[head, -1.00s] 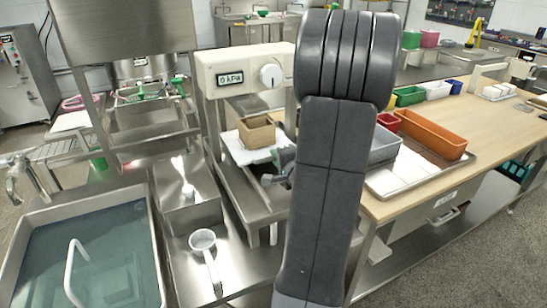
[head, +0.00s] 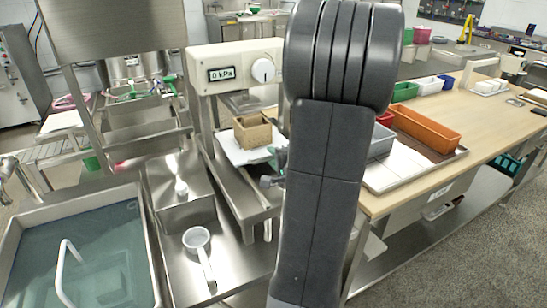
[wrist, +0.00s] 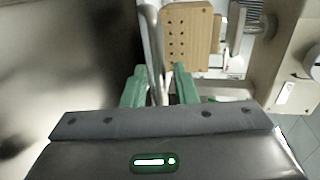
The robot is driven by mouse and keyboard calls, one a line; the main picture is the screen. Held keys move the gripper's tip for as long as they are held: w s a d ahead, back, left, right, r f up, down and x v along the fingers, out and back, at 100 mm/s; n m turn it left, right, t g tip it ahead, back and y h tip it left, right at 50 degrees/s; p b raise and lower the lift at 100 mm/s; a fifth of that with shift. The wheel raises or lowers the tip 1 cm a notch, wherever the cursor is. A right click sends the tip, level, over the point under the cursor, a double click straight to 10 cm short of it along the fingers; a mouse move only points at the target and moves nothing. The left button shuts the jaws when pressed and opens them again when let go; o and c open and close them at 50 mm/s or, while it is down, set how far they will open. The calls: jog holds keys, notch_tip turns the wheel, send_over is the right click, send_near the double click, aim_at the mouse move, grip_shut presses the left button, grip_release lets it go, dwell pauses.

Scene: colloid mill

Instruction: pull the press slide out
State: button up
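The press slide (head: 237,154) is a pale flat plate under the press head, with a wooden box (head: 252,131) on it. My gripper (head: 272,170) is at the slide's near right side, partly hidden by my arm in the head view. In the wrist view, my gripper's two green fingers (wrist: 160,76) stand on either side of a grey bar (wrist: 153,40), with gaps beside it. The bar looks like the slide's handle; how it joins the slide is hidden. The wooden box, with rows of holes, also shows in the wrist view (wrist: 188,38).
The press head (head: 203,60) with a 0 kPa display and knob overhangs the slide. A water-filled sink (head: 143,215) and a white strainer (head: 197,240) are at left. A wooden table (head: 500,125) with bins is at right. Grey floor is open at lower right.

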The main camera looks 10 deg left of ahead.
jog(key=v, duration=1.3)
jog(key=shift+s, duration=0.1)
jog(key=shift+c, duration=0.3)
